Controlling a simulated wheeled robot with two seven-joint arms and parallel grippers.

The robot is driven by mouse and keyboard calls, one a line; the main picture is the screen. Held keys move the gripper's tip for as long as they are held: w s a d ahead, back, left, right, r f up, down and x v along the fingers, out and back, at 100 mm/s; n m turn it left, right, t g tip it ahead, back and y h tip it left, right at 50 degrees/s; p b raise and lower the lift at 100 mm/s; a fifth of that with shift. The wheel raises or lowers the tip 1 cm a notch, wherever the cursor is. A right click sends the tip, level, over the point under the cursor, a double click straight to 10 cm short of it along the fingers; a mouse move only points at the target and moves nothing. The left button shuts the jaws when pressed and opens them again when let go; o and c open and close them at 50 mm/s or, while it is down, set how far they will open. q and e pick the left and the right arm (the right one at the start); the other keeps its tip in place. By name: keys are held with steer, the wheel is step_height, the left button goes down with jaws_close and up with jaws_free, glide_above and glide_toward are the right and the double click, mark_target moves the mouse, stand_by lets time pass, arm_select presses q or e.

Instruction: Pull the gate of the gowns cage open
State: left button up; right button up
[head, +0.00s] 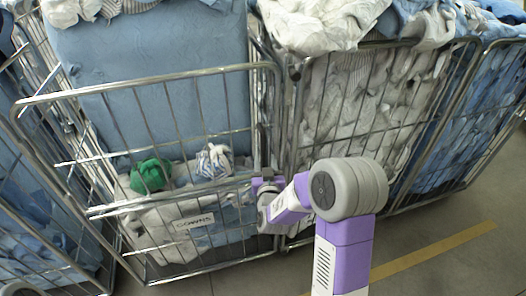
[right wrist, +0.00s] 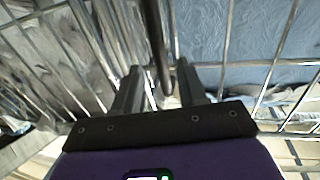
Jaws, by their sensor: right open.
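The gowns cage (head: 150,72) stands at left in the head view, with a white "GOWNS" label (head: 195,222) low on its front. Its wire gate (head: 222,72) spans the front, in front of a large blue padded bundle (head: 150,60). My right gripper (head: 264,183) is at the right edge of the gate, about mid-height; its fingertips are hard to see there. In the right wrist view the open fingers (right wrist: 160,82) stand on either side of a dark upright bar (right wrist: 157,40). I cannot tell whether they touch it. My left gripper is not in view.
A green cloth ball (head: 150,175) and a striped bundle (head: 214,161) lie inside the gowns cage. A cage of whitish laundry (head: 345,100) stands close at right, with a blue-filled one beyond. Bare floor with a yellow stripe (head: 430,252) lies at front right.

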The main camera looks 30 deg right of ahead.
mark_target(263, 153)
steer(key=x, duration=0.6)
steer(key=shift+f, duration=0.1)
jaws_close()
